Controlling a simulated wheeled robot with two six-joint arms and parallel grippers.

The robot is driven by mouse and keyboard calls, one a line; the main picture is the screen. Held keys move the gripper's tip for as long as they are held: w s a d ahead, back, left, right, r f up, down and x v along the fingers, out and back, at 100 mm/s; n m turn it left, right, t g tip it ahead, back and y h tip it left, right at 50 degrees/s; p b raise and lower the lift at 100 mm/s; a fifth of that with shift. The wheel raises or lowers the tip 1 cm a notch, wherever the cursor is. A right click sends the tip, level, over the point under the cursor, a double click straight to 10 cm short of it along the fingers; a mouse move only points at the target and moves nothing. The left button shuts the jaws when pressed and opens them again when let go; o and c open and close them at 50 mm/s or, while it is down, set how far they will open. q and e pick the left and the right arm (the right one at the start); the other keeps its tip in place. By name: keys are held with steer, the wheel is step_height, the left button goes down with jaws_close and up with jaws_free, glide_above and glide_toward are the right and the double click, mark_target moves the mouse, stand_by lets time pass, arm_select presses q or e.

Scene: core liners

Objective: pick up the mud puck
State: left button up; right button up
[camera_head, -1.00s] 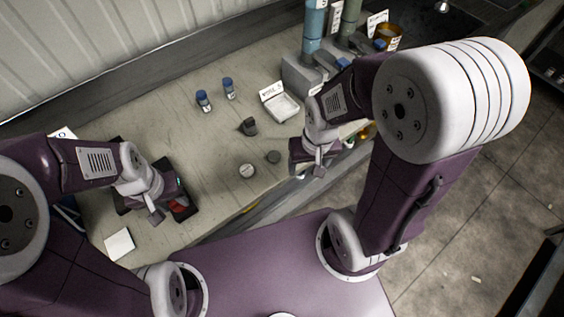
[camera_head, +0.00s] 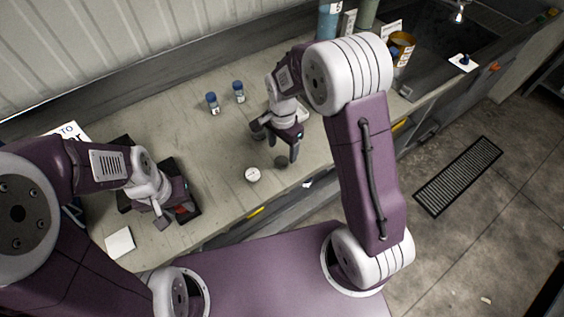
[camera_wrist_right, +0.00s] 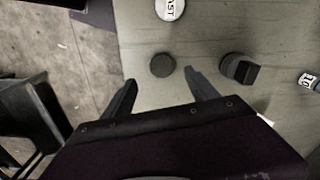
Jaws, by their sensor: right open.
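A small dark grey disc, which looks like the mud puck, lies flat on the bench near its front edge (camera_head: 281,162). It also shows in the right wrist view (camera_wrist_right: 162,65), just beyond and between my right fingertips. My right gripper (camera_wrist_right: 160,77) is open and empty, its fingers apart and pointing toward the disc. In the head view my right gripper (camera_head: 277,143) hangs just behind the disc. My left gripper (camera_head: 172,213) is at the left of the bench, by a dark tray; its jaws are too unclear to read.
A white round lid with lettering (camera_head: 252,174) lies left of the disc. A dark grey knob-like piece (camera_wrist_right: 239,69) stands to the disc's right in the wrist view. Two blue-capped vials (camera_head: 212,104) stand further back. A white card (camera_head: 120,243) lies at front left.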

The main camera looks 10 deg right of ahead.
mark_target(281, 162)
steer(key=shift+w+f, duration=0.2)
steer(key=shift+f, duration=0.4)
steer(key=f, duration=0.3)
steer(key=f+p, duration=0.1)
steer(key=shift+s+a+f, duration=0.2)
steer(key=shift+a+f, duration=0.1)
steer(key=shift+f, duration=0.05)
steer(key=shift+w+f, duration=0.1)
steer(key=shift+f, duration=0.15)
steer(key=c, duration=1.5)
